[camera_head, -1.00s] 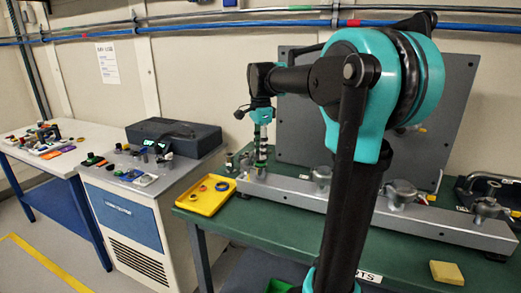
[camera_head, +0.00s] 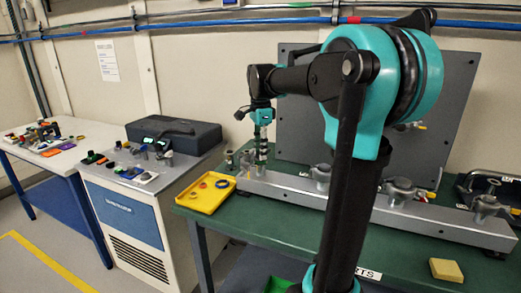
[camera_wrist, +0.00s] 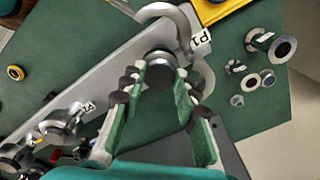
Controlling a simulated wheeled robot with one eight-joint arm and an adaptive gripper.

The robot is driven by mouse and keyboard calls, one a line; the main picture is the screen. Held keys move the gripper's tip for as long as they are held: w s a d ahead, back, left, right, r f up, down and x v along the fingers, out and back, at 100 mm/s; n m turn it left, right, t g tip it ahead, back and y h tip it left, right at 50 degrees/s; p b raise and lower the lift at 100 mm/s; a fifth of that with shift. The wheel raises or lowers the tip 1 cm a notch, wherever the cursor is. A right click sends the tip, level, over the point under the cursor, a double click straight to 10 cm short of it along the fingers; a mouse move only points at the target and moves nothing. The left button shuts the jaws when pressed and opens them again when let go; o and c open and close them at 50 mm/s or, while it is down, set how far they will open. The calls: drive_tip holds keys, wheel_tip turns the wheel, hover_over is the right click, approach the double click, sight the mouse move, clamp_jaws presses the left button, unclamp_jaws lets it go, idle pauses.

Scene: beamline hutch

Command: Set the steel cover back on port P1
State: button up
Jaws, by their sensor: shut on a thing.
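The steel cover (camera_wrist: 158,75) is a round grey disc between my fingertips in the wrist view. My gripper (camera_wrist: 156,82), with green-lined fingers, is shut on it. The cover is over the end of the grey rail (camera_wrist: 118,70) by the P1 label (camera_wrist: 201,40). Curved silver clamp halves (camera_wrist: 205,82) stand spread on both sides. Port P1's face is hidden beneath the cover, so I cannot tell whether they touch. In the head view my gripper (camera_head: 261,150) points down at the left end of the rail (camera_head: 345,205); the cover is too small to make out there.
A yellow tray (camera_head: 191,203) with rings lies left of the rail. Clamped ports stand further along it, one labelled P2 (camera_wrist: 86,105). Loose steel fittings (camera_wrist: 283,48) lie beside the P1 end. A grey upright panel (camera_head: 298,125) stands behind. A yellow block (camera_head: 446,270) lies in front.

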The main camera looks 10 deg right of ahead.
drive_tip(key=o, duration=1.2)
drive_tip(key=shift+o, duration=0.2)
drive_tip(key=shift+r, duration=0.1)
